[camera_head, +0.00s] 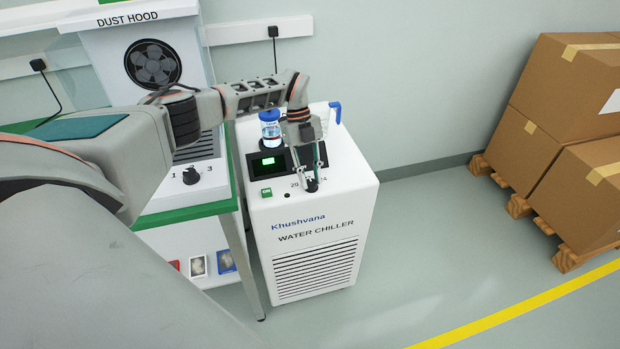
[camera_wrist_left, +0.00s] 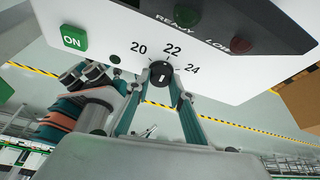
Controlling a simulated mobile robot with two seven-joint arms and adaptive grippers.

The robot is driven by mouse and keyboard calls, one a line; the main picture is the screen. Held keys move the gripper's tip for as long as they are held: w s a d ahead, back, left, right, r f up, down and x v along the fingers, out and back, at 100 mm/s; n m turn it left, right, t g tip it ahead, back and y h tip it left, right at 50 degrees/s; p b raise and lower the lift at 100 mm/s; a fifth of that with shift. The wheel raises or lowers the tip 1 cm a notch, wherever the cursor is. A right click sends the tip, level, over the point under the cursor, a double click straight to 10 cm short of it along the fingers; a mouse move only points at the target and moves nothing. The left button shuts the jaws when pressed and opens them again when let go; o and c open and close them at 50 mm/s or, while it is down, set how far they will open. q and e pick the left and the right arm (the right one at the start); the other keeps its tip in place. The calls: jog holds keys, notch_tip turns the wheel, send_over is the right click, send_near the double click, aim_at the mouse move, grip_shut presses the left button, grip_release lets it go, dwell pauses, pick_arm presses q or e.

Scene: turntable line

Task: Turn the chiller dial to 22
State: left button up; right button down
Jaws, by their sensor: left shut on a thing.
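The white water chiller (camera_head: 312,220) stands at the middle of the head view. Its black dial (camera_wrist_left: 160,73) is on the panel beneath the printed marks 20, 22 and 24. In the head view the dial (camera_head: 311,186) is partly covered by the fingers. My left gripper (camera_head: 309,180) reaches down from above and is shut on the dial. In the left wrist view its two fingers (camera_wrist_left: 161,85) stand on either side of the knob. I cannot tell for certain which mark the dial points at. My right gripper is in neither view.
A green ON button (camera_head: 266,192) and a lit green display (camera_head: 268,161) are near the dial. A blue-capped clear container (camera_head: 270,130) stands behind my gripper. The dust hood bench (camera_head: 185,205) is close on the left. Cardboard boxes (camera_head: 560,140) stand at right; the floor between is clear.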

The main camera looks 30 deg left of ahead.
pick_arm(q)
jog(key=shift+m, duration=0.3)
jog(key=o, duration=1.1)
jog(key=v, duration=1.2)
jog(key=shift+w, duration=0.2)
jog(key=shift+d, duration=0.2)
